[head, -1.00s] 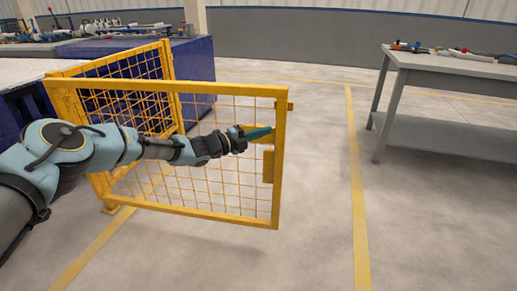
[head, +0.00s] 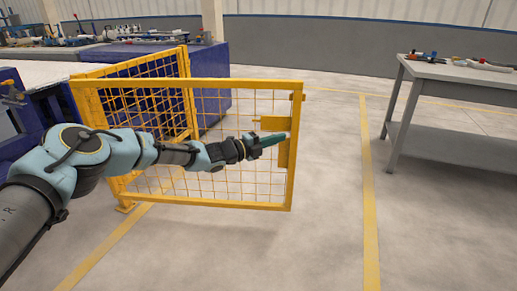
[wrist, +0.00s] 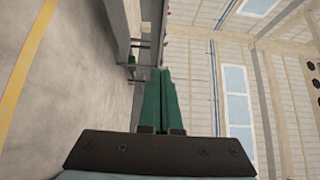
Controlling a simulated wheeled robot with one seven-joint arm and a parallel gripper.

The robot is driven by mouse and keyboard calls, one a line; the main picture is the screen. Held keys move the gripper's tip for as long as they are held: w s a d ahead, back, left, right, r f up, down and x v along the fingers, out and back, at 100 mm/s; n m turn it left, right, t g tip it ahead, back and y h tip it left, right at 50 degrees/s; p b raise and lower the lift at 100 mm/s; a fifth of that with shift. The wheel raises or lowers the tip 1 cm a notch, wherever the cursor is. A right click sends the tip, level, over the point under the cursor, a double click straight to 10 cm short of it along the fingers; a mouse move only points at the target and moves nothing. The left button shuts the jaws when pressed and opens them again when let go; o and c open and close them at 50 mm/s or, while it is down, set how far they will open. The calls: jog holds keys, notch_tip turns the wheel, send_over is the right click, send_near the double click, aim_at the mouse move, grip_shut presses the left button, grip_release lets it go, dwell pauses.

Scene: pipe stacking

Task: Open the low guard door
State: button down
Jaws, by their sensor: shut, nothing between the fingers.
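The low guard door (head: 240,206) is a yellow frame with wire mesh, in the middle of the head view. It stands at an angle to the yellow guard panel (head: 187,65) behind it, joined near the left post. Its free edge on the right carries a yellow latch plate (head: 284,158) and a short bar (head: 272,122). My gripper (head: 282,138) is shut and empty, its green fingers just below the bar and overlapping the latch plate. I cannot tell whether they touch it. In the wrist view the green fingers (wrist: 160,80) lie together; the door is not clear there.
A grey table (head: 450,72) with small parts stands at the right. Blue machinery (head: 212,80) is behind the guard at the left. Open floor (head: 330,160) with a yellow line (head: 368,190) lies between the door and the table.

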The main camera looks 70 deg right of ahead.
jog(key=s+a+v, duration=0.1)
jog(key=v, duration=0.9)
jog(key=shift+s+a, duration=0.25)
jog(key=shift+a, duration=0.05)
